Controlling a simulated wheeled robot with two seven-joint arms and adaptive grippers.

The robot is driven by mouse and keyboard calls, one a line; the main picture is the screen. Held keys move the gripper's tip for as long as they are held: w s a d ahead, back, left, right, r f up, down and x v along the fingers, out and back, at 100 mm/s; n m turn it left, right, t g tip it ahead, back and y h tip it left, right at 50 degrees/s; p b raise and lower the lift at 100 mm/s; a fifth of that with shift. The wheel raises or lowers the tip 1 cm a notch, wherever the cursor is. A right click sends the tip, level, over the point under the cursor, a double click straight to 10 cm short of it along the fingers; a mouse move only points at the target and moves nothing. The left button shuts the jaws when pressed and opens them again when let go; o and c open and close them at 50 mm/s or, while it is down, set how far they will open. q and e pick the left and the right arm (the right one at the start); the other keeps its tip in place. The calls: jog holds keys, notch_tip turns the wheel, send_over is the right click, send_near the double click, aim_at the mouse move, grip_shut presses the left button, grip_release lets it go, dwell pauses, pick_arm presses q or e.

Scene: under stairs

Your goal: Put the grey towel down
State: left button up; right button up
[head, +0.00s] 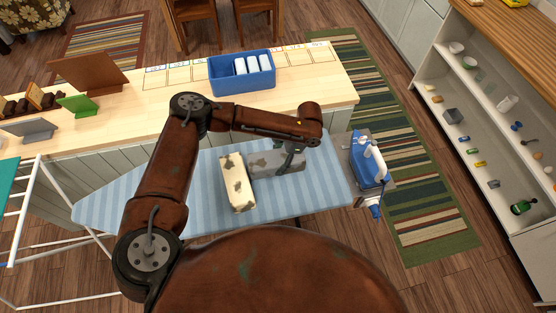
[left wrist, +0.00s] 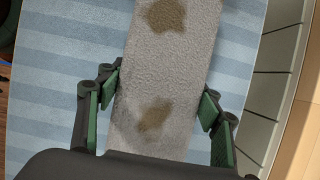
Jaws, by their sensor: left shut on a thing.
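The grey towel (head: 270,164) is folded into a long block with darker stains, over the blue striped ironing board (head: 320,190). My left gripper (head: 291,152) is shut on its right part, seen from above. In the left wrist view the towel (left wrist: 165,65) lies between the two green-padded fingers (left wrist: 160,105), one on each side, with brown stains on its top. I cannot tell whether its underside touches the board. A cream folded towel (head: 236,184) with dark patches lies on the board just left of the grey towel. My right gripper is not in view.
A blue iron (head: 366,163) stands at the board's right end. Behind the board is a wooden counter (head: 320,90) with a blue divided bin (head: 240,84). A white drying rack (head: 28,205) stands left. The board's left part is partly hidden by my arm.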

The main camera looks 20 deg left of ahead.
pick_arm(q)
jog(key=o, duration=1.7)
